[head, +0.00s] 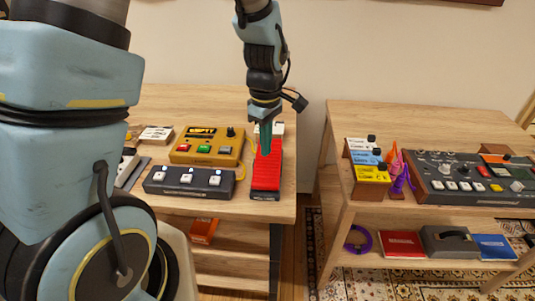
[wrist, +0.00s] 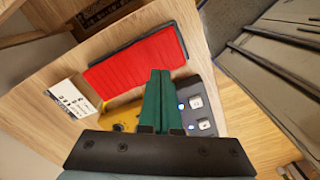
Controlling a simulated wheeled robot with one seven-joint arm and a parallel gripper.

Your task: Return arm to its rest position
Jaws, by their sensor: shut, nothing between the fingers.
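My gripper (head: 266,138) has green fingers pressed together and empty, pointing down over the red pedal (head: 267,172) near the right end of the left table. In the wrist view the shut fingers (wrist: 158,80) reach up in front of the red pedal (wrist: 138,55). I cannot tell whether the fingertips touch it. My arm hangs from the top of the head view, extended out over the table.
The left table (head: 190,100) also holds a yellow box (head: 206,146) and a dark footswitch (head: 189,182). Across a gap, the right table (head: 430,115) carries a mixer-like unit (head: 465,175) and stacked small pedals (head: 368,172). Books lie on its lower shelf.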

